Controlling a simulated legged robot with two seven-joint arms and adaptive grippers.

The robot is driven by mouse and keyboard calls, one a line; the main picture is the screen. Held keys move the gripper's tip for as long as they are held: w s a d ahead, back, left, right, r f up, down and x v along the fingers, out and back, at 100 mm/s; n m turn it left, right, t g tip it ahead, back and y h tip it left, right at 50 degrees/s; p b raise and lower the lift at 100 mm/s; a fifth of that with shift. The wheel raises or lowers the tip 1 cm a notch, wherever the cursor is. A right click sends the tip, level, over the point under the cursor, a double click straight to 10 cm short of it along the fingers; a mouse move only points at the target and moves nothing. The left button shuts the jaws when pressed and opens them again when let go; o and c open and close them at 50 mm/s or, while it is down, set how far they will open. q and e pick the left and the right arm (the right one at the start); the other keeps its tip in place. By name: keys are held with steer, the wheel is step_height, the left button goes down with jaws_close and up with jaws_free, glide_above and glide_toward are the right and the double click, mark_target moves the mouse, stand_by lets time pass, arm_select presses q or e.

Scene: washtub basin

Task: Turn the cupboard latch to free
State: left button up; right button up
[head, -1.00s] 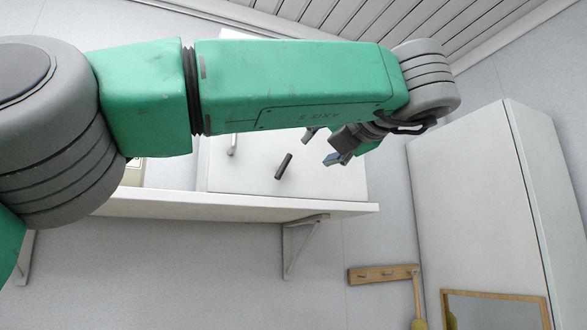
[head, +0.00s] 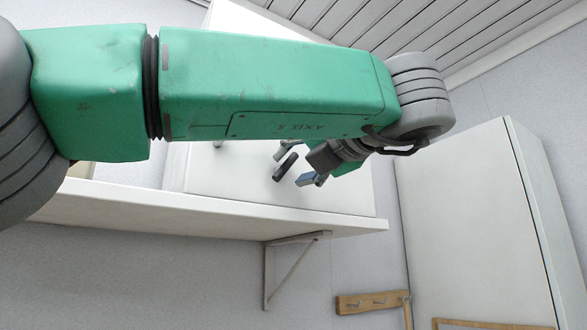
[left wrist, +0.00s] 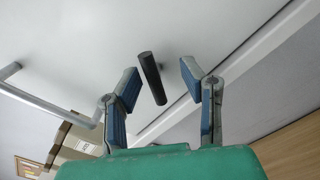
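The cupboard latch (head: 285,167) is a dark, short bar on the white cupboard face (head: 225,175). It sits at a slant in the head view. My left gripper (head: 295,165) is open, with its fingertips close to the latch. In the left wrist view the latch (left wrist: 152,78) shows in the gap between the two blue-padded fingers of the left gripper (left wrist: 159,77), nearer the left finger. No clear contact shows, and I cannot tell how deep the latch lies between the fingertips. My right gripper is not in view.
A white shelf (head: 200,220) on a bracket (head: 285,265) runs under the cupboard. A pale bar handle (left wrist: 45,105) is left of the latch in the left wrist view. A tall white cabinet (head: 465,220) and a wooden hook rail (head: 370,303) are to the right.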

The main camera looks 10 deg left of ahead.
arm_select(q)
steer(key=shift+a, duration=0.25)
steer(key=c, duration=0.7)
steer(key=shift+a, duration=0.35)
jaws_close()
steer(key=shift+d+f, duration=0.1)
steer(key=shift+d, duration=0.05)
steer(key=shift+m, duration=0.3)
steer(key=m+p, duration=0.2)
steer(key=m, duration=0.2)
steer(key=m+p, duration=0.3)
steer(key=m, duration=0.3)
steer(key=shift+w+a+m+p, duration=0.1)
steer(key=shift+a+m+p, duration=0.2)
steer(key=shift+m, duration=0.3)
